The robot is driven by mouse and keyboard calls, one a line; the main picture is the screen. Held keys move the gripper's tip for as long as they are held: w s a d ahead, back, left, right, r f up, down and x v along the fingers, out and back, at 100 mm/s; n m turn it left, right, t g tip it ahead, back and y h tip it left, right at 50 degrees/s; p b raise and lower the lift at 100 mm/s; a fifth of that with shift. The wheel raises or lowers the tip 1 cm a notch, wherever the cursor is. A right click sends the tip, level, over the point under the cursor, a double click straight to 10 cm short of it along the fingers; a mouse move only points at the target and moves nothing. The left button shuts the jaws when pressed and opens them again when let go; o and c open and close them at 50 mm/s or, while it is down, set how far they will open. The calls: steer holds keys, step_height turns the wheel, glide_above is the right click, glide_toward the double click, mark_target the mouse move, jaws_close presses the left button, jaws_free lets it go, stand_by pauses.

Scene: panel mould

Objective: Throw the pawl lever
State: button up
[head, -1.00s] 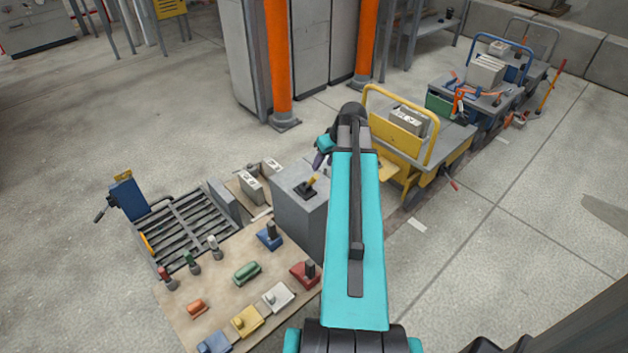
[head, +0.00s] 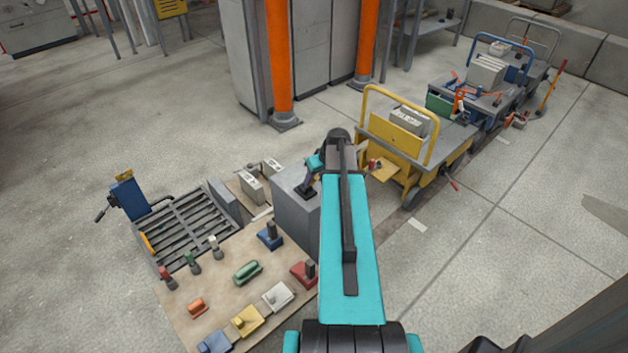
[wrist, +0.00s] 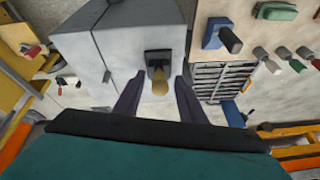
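A lever with a tan-yellow handle (wrist: 160,82) and a dark base stands on top of a grey box (wrist: 138,32); I take it as the pawl lever, though no label is readable. In the head view its dark base (head: 304,193) shows on the grey box (head: 292,215), while my arm and gripper hide most of the handle. My gripper (wrist: 159,82) is open, with one dark purple finger on each side of the handle and a visible gap to both. Whether the fingertips reach below the handle's top I cannot tell.
A tan panel (head: 226,297) with several coloured levers and handles lies left of the box. A slatted metal frame (head: 188,235) with a blue crank post (head: 128,195) is beyond it. A yellow cart (head: 395,140) stands close on the right. Open floor lies farther right.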

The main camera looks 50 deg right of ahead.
steer(key=shift+x, duration=0.75)
jaws_close()
